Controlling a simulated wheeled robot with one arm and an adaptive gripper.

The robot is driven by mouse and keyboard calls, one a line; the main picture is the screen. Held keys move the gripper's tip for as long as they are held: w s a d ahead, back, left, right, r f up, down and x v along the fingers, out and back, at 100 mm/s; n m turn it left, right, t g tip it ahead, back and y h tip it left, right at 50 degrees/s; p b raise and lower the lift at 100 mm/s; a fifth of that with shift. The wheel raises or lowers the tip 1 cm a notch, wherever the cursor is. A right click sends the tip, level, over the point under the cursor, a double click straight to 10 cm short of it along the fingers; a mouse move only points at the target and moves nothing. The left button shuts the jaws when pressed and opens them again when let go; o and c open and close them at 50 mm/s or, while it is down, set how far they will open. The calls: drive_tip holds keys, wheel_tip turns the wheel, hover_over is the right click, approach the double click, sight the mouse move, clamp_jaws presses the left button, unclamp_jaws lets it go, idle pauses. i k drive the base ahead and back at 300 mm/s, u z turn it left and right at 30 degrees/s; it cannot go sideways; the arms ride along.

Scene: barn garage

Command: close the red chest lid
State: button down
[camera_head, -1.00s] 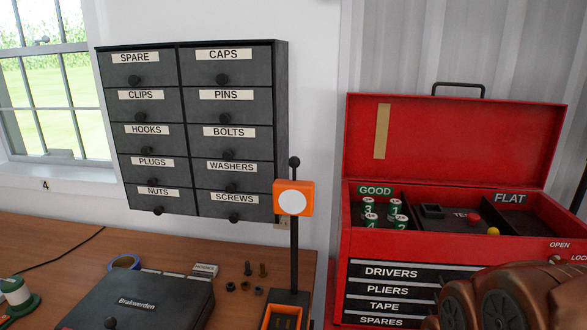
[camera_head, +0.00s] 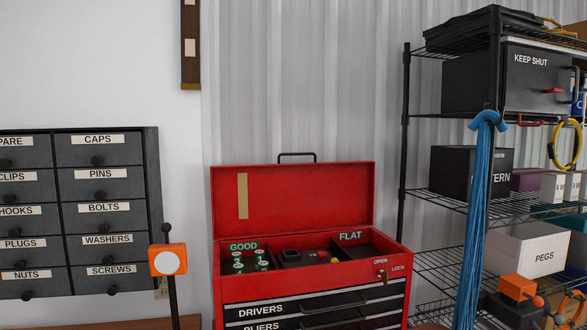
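The red chest (camera_head: 230,286) stands at the lower middle of the head view. Its red lid (camera_head: 308,198) is raised, standing upright at the back, with a dark handle (camera_head: 297,155) on its top edge and a tan strip inside. The open top shows compartments marked GOOD and FLAT, with several small batteries (camera_head: 249,259) in the GOOD one. A key lock (camera_head: 382,275) marked OPEN and LOCK is on the front right. Black drawers, DRIVERS the top one, are below. My gripper is not in view.
A wire shelf (camera_head: 430,200) stands at the right with boxes, including one marked KEEP SHUT (camera_head: 530,80), and a hanging blue bundle (camera_head: 482,200). A drawer cabinet (camera_head: 152,190) hangs at the left. An orange-headed post (camera_head: 167,259) stands left of the chest.

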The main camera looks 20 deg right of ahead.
sight(248, 201)
drive_tip(key=u, duration=0.05)
drive_tip(key=k, duration=0.5)
drive_tip(key=z, duration=0.65)
drive_tip(key=i, duration=1.35)
drive_tip(key=u, duration=0.3)
drive_tip(key=k, duration=0.5)
drive_tip(key=z, duration=1.5)
drive_tip(key=i, duration=0.9)
drive_tip(key=u, duration=2.1)
